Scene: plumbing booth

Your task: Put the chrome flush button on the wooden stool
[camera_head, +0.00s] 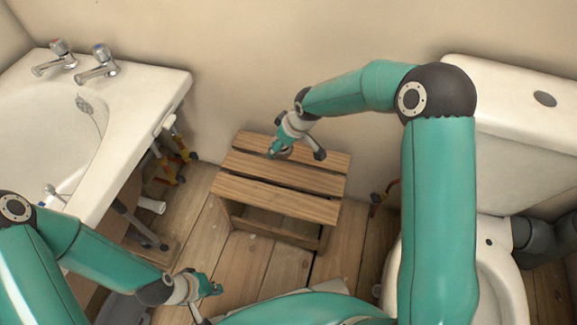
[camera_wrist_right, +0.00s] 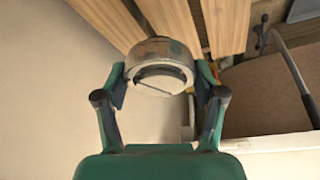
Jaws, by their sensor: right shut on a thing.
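The wooden stool (camera_head: 270,187) stands on the floor by the wall, with a slatted top. My right gripper (camera_head: 279,150) is over the back part of the stool top, pointing down. In the right wrist view, the gripper (camera_wrist_right: 160,82) is shut on the chrome flush button (camera_wrist_right: 160,68), a round metal piece with a slotted face, held between both fingers. The stool slats (camera_wrist_right: 222,25) show beyond it. Whether the button touches the slats cannot be told. My left gripper (camera_head: 207,290) is low at the front, left of the stool; its finger opening is unclear.
A white bath or basin (camera_head: 150,85) with two taps stands at the left. The toilet cistern (camera_head: 500,80) with a dark oval (camera_head: 545,99) on its lid is at the right, above the toilet bowl (camera_head: 505,285). Pipes and valves (camera_head: 170,165) sit left of the stool.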

